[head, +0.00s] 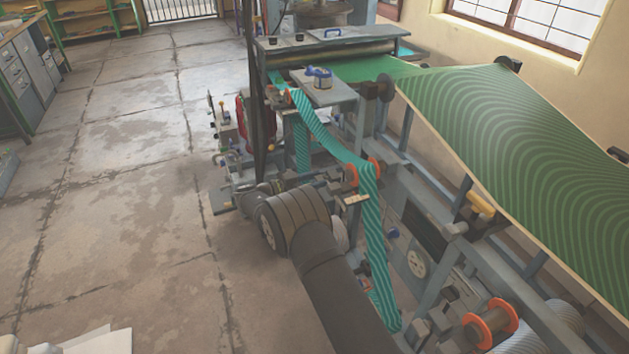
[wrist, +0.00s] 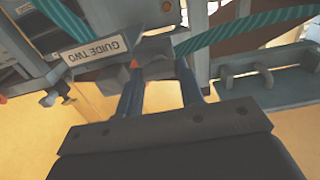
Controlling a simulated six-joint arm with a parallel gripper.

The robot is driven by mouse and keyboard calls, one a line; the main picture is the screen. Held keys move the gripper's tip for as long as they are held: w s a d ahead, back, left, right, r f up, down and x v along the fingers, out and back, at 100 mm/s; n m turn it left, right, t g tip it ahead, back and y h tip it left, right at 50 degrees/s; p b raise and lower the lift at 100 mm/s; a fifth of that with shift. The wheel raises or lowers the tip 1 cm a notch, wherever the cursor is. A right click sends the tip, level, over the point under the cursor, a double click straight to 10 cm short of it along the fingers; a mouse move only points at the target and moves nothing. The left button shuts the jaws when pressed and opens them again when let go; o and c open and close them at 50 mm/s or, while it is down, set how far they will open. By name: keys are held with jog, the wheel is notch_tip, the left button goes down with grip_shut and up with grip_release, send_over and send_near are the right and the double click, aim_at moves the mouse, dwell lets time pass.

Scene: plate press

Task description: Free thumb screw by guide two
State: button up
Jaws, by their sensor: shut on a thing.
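In the wrist view, a plate lettered GUIDE TWO (wrist: 96,51) shows upside down, left of my gripper (wrist: 157,74). My gripper's two fingers are shut on a dark grey piece, the thumb screw (wrist: 156,70), just beside that plate. Its shape is partly hidden by the fingers, and I cannot tell how far it is turned. In the head view my arm reaches in beside the orange-flanged guide (head: 364,172), where the teal striped web (head: 376,240) bends downward. The fingertips and screw are too small to make out there.
The wide green patterned sheet (head: 520,150) slopes down on the right. A blue-topped item (head: 319,77) rests on a grey shelf above the web. A grey bracket with loops (wrist: 260,85) stands right of my gripper in the wrist view. Open concrete floor (head: 120,170) lies left.

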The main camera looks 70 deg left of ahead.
jog(key=shift+n, duration=0.3)
jog(key=n, duration=0.7)
jog(key=shift+s+a+n, duration=0.1)
jog(key=shift+a+n, duration=0.05)
jog(key=shift+n, duration=0.15)
jog(key=n, duration=0.3)
jog(key=shift+f+n, duration=0.15)
jog(key=shift+n, duration=0.15)
jog(key=n, duration=0.3)
jog(key=shift+n, duration=0.3)
jog(key=n, duration=1.3)
jog(key=shift+f, duration=0.25)
